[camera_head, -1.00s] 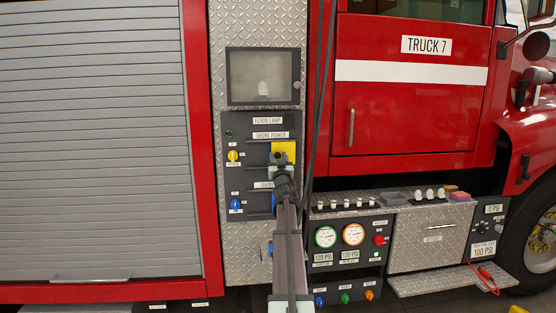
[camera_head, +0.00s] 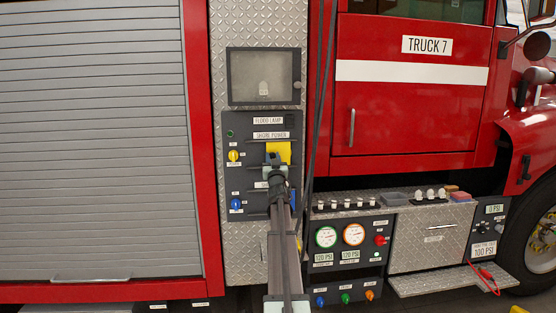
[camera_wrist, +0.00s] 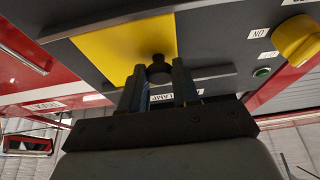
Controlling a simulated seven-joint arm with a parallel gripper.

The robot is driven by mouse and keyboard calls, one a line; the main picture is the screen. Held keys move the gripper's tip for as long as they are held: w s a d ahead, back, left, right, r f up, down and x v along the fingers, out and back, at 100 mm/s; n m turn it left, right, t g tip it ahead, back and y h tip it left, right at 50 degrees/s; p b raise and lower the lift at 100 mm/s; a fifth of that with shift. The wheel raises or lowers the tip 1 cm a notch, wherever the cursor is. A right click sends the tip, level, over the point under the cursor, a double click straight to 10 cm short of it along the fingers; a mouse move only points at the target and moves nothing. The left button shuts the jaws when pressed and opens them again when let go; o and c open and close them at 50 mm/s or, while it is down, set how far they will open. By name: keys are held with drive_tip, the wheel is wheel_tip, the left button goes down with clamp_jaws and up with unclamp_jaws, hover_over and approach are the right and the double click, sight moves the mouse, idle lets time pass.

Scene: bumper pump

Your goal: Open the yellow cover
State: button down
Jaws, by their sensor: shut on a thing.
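The yellow cover (camera_head: 284,149) is a flat yellow square on the dark control panel, beside and below the SHORE POWER label. In the wrist view the yellow cover (camera_wrist: 115,48) fills the upper left and has a small dark knob (camera_wrist: 158,70) at its edge. My gripper (camera_head: 275,160) is in front of the cover's lower part. In the wrist view the two fingers of my gripper (camera_wrist: 159,78) stand on either side of the knob and are shut on it. Whatever lies behind the cover is hidden.
A yellow dial (camera_head: 233,156) and a blue dial (camera_head: 235,204) sit left of the cover. A grey-framed window box (camera_head: 263,77) is above. Dark hoses (camera_head: 318,100) hang close on the right. A gauge panel (camera_head: 347,252) is at lower right.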

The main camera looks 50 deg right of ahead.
drive_tip(key=w+a, duration=0.5)
drive_tip(key=shift+w+a, duration=0.25)
drive_tip(key=shift+a, duration=0.05)
drive_tip(key=c, duration=0.8)
unclamp_jaws()
drive_tip(key=v, duration=1.3)
drive_tip(key=shift+s+a+f, duration=0.25)
drive_tip(key=shift+f, duration=0.1)
